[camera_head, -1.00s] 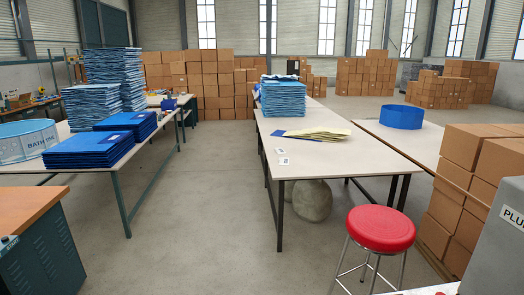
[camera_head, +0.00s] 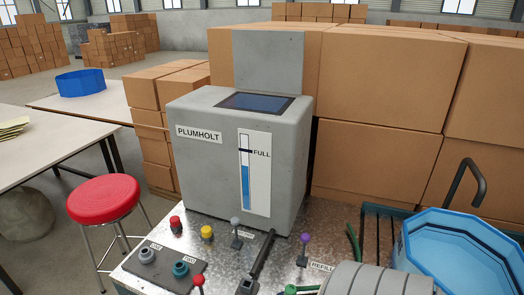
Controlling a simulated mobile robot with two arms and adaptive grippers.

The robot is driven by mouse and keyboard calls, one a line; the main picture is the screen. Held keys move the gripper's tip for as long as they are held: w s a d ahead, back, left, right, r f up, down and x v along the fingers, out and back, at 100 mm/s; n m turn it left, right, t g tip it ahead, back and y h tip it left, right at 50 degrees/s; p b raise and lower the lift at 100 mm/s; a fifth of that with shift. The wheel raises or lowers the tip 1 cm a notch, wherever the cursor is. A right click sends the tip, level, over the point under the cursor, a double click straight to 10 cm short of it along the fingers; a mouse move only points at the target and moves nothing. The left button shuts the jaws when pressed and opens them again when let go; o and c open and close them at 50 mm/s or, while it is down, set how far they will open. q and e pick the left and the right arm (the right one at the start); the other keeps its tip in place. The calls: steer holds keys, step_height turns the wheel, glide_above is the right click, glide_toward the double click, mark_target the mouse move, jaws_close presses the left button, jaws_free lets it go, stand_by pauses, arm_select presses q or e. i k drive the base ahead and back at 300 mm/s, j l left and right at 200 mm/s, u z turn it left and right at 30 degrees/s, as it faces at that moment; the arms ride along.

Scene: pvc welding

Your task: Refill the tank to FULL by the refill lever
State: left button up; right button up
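The grey PLUMHOLT machine (camera_head: 200,160) stands on a metal-topped bench in the head view. Its front carries a white level gauge (camera_head: 255,195) with a blue column; the blue top sits below the black FULL mark (camera_head: 246,151). A short lever with a purple knob (camera_head: 305,239) stands upright on the bench, beside a label that seems to read REFILL (camera_head: 321,267). A similar lever with a grey knob (camera_head: 235,221) stands to its left, its label too small to read. Neither of my grippers is in view.
A black bar lever (camera_head: 262,255) leans between the two knobbed levers. Red (camera_head: 175,222) and yellow (camera_head: 207,232) buttons and a dark control box (camera_head: 165,265) are at left. A grey ribbed cylinder (camera_head: 375,280) and blue tub (camera_head: 465,255) are at right. A red stool (camera_head: 103,197) stands left.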

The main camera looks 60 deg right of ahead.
mark_target(305, 237)
steer(key=z, duration=1.7)
